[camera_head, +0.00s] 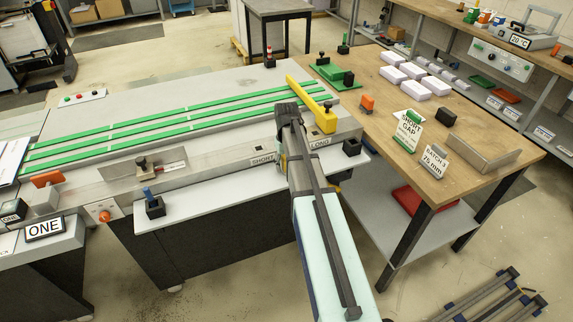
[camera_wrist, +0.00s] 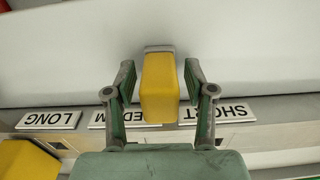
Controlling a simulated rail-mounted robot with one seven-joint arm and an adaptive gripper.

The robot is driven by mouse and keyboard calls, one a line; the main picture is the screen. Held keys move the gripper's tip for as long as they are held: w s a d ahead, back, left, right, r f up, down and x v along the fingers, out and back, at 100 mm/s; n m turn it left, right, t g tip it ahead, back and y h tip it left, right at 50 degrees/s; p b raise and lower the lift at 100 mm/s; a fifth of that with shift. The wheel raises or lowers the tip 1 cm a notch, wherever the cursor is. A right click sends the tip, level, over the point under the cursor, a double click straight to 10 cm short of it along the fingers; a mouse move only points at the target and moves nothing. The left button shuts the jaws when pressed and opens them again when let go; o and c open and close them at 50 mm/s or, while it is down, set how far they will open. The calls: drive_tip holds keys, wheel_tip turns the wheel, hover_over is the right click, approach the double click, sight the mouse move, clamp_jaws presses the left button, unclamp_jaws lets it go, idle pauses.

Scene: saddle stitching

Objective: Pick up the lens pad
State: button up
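I cannot tell for certain which thing is the lens pad. My gripper (camera_wrist: 160,85) is open in the wrist view, with a finger on each side of a yellow block (camera_wrist: 159,92) with a grey end. A narrow gap shows between the block and each finger. In the head view my gripper (camera_head: 284,112) is over the front edge of the grey table (camera_head: 190,80), beside a long yellow bar (camera_head: 312,103). My arm hides most of what is under it there. A piece of yellow also shows at the lower left of the wrist view (camera_wrist: 24,160).
LONG (camera_wrist: 49,120) and SHORT (camera_wrist: 219,113) labels line the ledge; a middle one is partly hidden. Green strips (camera_head: 170,122) run along the table.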

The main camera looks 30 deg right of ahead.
clamp_jaws()
drive_tip(key=shift+r, duration=0.15)
